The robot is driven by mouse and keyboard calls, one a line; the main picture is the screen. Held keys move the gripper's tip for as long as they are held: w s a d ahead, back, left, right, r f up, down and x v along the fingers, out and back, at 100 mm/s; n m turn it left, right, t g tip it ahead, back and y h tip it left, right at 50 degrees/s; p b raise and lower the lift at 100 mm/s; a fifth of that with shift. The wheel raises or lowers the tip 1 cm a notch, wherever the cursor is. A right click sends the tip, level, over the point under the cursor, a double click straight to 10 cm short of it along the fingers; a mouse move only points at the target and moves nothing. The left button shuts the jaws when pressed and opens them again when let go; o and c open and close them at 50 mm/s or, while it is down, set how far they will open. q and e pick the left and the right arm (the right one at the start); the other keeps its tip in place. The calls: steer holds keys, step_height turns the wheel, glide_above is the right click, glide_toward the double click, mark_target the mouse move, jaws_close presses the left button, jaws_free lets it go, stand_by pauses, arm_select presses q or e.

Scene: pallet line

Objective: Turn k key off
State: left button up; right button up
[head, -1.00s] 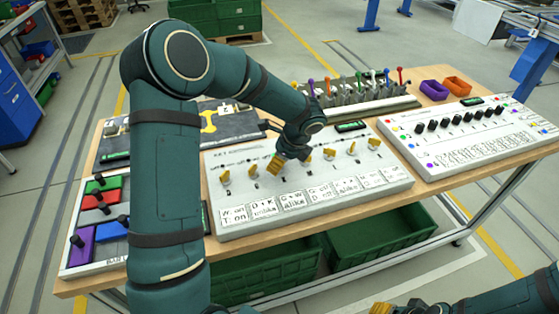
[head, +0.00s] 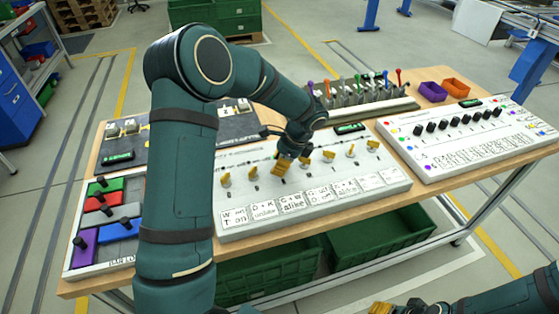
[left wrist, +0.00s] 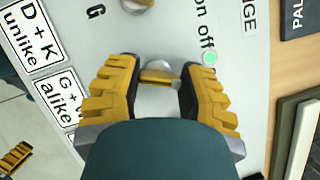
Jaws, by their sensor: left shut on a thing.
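The white key board (head: 240,160) on the table carries a row of yellow keys, such as one at its left end (head: 225,180) and one at its right end (head: 373,145). My left gripper (head: 283,168) is down at the row, left of the middle. In the left wrist view its yellow fingers are around a yellow key (left wrist: 158,76) and shut on it. A green light (left wrist: 209,57) shows beside the word "off". The letter of this key is hidden. Another key (left wrist: 136,4) stands near the letter G. My right gripper (head: 380,308) barely shows at the bottom edge.
A white board with black knobs (head: 440,155) lies to the right. A rack of coloured levers (head: 365,98) stands behind. Purple (head: 433,90) and orange (head: 457,86) trays sit at the back right. Coloured blocks (head: 95,222) lie left, partly behind my left arm.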

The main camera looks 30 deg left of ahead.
arm_select(q)
steer(key=n+g+p, duration=0.1)
steer(key=n, duration=0.2)
steer(key=shift+n+h, duration=0.3)
steer(key=shift+n, duration=0.1)
steer(key=n+g+h+p, duration=0.1)
steer(key=n, duration=0.2)
steer(key=shift+n+p, duration=0.3)
steer(key=shift+p, duration=0.05)
steer(key=n, duration=0.1)
steer(key=n+h+p, duration=0.1)
steer(key=n, duration=0.1)
steer(key=shift+s+f+g+h, duration=0.1)
steer(key=shift+g+h, duration=0.2)
steer(key=shift+g, duration=0.1)
steer(key=shift+n+h+p, duration=0.4)
steer(key=shift+n+h, duration=0.2)
steer(key=shift+n, duration=1.1)
arm_select(e)
steer(key=shift+t, duration=0.3)
steer(key=shift+w+d+r, duration=0.1)
steer(key=shift+w+r, duration=0.15)
steer(key=shift+r, duration=0.55)
steer(key=shift+w+a+r, duration=0.1)
steer(key=shift+w+r, duration=0.2)
steer(key=shift+r, duration=0.45)
steer(key=shift+w+d+r, duration=0.1)
steer(key=shift+w+r, duration=0.15)
steer(key=shift+r, duration=0.55)
